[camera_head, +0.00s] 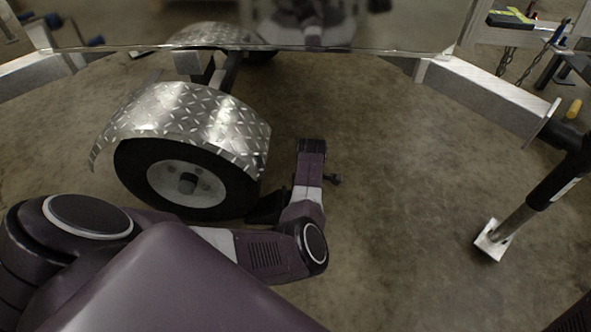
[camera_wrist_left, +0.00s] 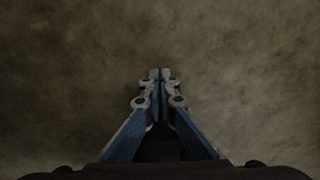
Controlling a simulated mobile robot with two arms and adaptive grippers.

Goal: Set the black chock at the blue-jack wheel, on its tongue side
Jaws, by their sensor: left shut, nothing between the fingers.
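A trailer wheel (camera_head: 187,182) with a black tire stands under a diamond-plate fender (camera_head: 185,118) in the head view. A dark wedge shape, seemingly the black chock (camera_head: 266,208), sits at the wheel's right side, partly hidden by my left arm. I cannot tell whether it touches the tire. My left arm reaches past the wheel's front to its right side; its gripper is hidden in the head view. In the left wrist view my left gripper (camera_wrist_left: 160,76) is shut and empty, over bare floor. My right gripper is not in view.
A black jack (camera_head: 550,185) with a square foot plate (camera_head: 491,240) stands at the right. Aluminium frame rails (camera_head: 485,93) run behind. The concrete floor right of my left arm is clear.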

